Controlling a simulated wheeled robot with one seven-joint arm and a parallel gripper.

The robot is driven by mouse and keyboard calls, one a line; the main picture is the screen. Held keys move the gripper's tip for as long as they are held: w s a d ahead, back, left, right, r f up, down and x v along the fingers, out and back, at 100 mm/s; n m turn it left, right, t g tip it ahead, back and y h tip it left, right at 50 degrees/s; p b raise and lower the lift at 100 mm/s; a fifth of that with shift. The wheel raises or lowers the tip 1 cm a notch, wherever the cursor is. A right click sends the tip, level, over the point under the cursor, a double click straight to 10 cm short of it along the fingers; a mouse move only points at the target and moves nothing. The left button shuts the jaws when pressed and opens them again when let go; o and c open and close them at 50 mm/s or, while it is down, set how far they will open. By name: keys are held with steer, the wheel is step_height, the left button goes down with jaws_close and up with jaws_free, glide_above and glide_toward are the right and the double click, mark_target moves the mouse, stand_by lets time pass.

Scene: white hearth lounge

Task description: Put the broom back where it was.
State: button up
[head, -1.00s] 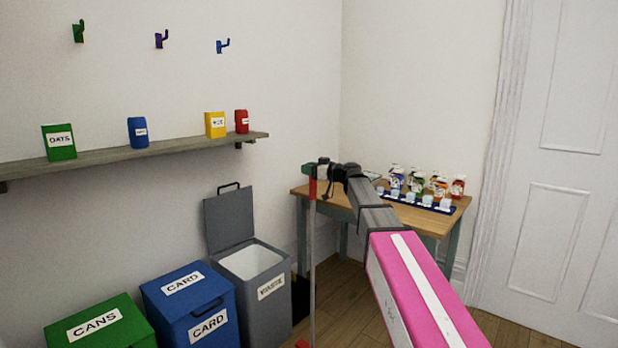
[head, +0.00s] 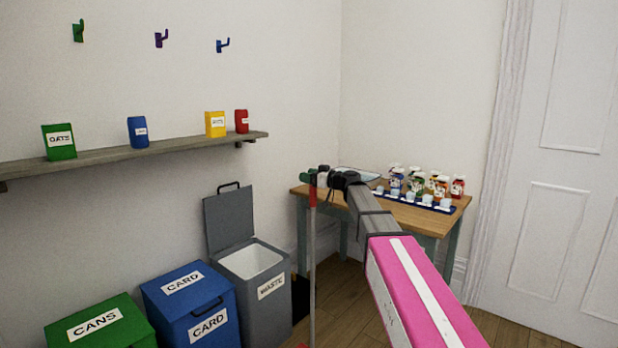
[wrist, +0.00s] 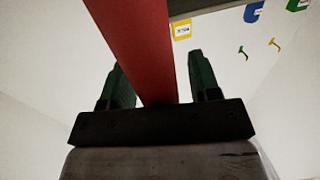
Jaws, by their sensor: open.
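The broom stands upright in the head view, with a red upper grip (head: 312,193) and a thin grey stick (head: 312,260) running down beside the grey bin. Its lower end is mostly cut off by the picture's bottom edge. My gripper (head: 318,178) is at the top of the broom, near the table's left end. In the wrist view, the red handle (wrist: 140,45) passes between the two dark green fingers of my gripper (wrist: 157,62). The fingers are spread, with a gap on each side of the handle. Green (head: 78,31), purple (head: 161,39) and blue (head: 222,46) hooks on the wall are empty.
A shelf (head: 90,160) with labelled containers runs below the hooks. A green cans bin (head: 98,325), blue card bin (head: 188,300) and open grey waste bin (head: 265,300) stand beneath. A wooden table (head: 425,219) holds a tray of bottles. Floor shows before the door (head: 560,200).

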steer(key=v, duration=1.2)
steer(key=s+d+f+m+g+h, duration=0.2)
steer(key=s+f+m+h, duration=0.3)
steer(key=f, duration=0.6)
steer(key=s+d+f+m+g+h, duration=0.1)
steer(key=s+d+f+g+h, duration=0.1)
steer(key=s+f, duration=0.75)
steer(key=s+d+f+m+g+h, duration=0.2)
steer(key=s+d+f+m+h, duration=0.15)
steer(key=f, duration=0.95)
steer(key=s+d+f+m+g+h, duration=0.2)
steer(key=s+d+f+h, duration=0.3)
steer(key=s+f, duration=0.3)
steer(key=s+d+m, duration=0.1)
steer(key=s, duration=0.1)
steer(key=shift+s+f, duration=0.25)
steer(key=shift+d+h, duration=0.1)
steer(key=shift+h, duration=0.15)
